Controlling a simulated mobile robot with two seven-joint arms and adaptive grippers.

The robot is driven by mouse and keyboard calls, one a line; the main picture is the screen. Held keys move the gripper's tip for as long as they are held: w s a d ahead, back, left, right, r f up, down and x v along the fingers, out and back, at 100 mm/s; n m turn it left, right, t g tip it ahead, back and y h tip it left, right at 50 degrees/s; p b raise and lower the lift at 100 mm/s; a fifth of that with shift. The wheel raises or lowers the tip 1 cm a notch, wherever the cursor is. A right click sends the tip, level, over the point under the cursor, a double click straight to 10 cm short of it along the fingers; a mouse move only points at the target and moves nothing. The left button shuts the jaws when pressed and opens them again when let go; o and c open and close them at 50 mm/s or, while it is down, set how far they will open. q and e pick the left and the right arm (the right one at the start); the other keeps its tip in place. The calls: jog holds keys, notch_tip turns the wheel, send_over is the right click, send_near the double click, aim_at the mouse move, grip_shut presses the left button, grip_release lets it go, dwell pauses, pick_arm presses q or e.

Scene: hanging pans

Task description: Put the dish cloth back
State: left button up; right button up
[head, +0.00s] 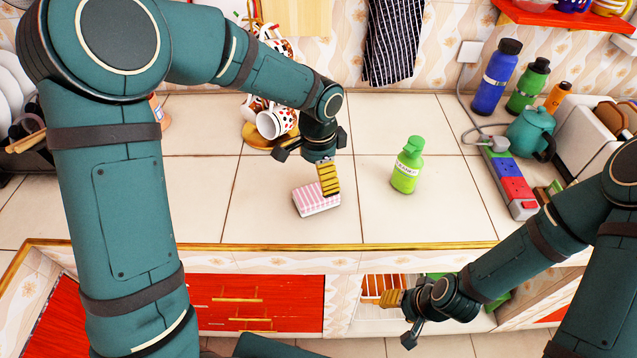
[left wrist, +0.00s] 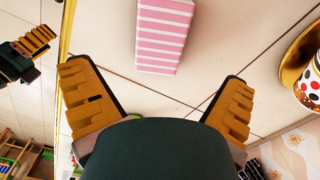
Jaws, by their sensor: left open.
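A pink and white striped block-like folded cloth (head: 317,198) lies on the tiled counter, left of the green soap bottle. It also shows at the top of the left wrist view (left wrist: 165,35). My left gripper (head: 327,178) is just above and beside the cloth, pointing down. In the left wrist view my left gripper (left wrist: 156,78) is open and empty, its yellow-padded fingers spread wide, with the cloth ahead of them. My right gripper (head: 398,315) is in front of the counter, low by the open cabinet shelf. Its jaw opening is unclear. A dark striped cloth (head: 393,40) hangs on the wall.
A green soap bottle (head: 407,165) stands right of the cloth. Cups on a wooden stand (head: 272,122) are behind left. A power strip (head: 512,180), teal teapot (head: 532,131), bottles and a toaster (head: 592,128) crowd the right. The middle counter is mostly clear.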

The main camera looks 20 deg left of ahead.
aim_at(318, 192)
pick_arm(q)
jog(key=shift+r+p, duration=0.35)
jog(key=shift+r, duration=1.95)
